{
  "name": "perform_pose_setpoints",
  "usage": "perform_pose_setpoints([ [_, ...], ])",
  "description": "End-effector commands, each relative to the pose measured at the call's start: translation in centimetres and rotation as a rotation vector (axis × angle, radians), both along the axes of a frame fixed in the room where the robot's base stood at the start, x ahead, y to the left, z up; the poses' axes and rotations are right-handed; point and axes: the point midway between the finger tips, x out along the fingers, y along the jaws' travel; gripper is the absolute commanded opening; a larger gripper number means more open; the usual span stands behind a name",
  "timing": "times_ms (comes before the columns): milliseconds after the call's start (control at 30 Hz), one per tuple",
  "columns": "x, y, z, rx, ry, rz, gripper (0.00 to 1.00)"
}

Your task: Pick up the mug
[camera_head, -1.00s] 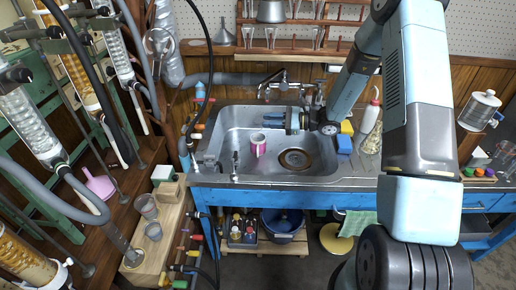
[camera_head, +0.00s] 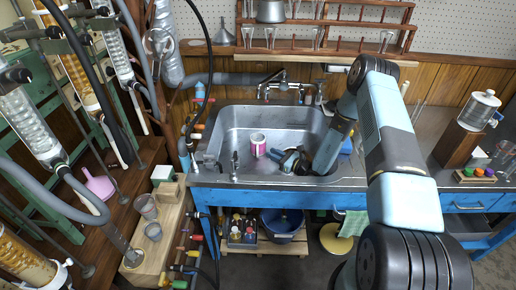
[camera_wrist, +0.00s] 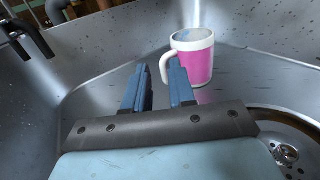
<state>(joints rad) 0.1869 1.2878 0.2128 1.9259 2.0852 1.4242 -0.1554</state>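The mug (camera_head: 257,145) is white with a pink band and stands upright in the steel sink. In the wrist view the mug (camera_wrist: 194,58) is just beyond my fingertips, to the right, with its handle toward the left. My gripper (camera_head: 279,154) is low in the sink, to the right of the mug. In the wrist view my gripper (camera_wrist: 160,72) is open, with two blue fingers apart and nothing visible between them. The right fingertip overlaps the mug's handle in the picture; I cannot tell whether they touch.
The sink (camera_head: 228,125) has raised walls around the mug. A drain (camera_wrist: 287,153) shows at the lower right in the wrist view. A faucet (camera_head: 284,85) stands at the sink's back edge. A glass jar on a wooden stand (camera_head: 457,143) is on the counter at right.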

Motion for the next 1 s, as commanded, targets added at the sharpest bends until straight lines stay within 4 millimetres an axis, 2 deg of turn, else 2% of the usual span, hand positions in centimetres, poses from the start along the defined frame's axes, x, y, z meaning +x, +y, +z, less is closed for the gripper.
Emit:
perform_pose_setpoints([
  [100,-0.1,0.1,-2.2,-0.002,0.003,0.002,0.25],
  [267,-0.1,0.1,-4.6,-0.001,0.000,0.002,0.25],
  [400,1.0,1.5,-4.5,-0.002,-0.004,0.004,0.25],
  [733,2.0,3.0,-4.5,-0.001,-0.002,0.005,0.25],
  [1000,4.0,5.8,-4.4,-0.002,-0.002,0.004,0.25],
])
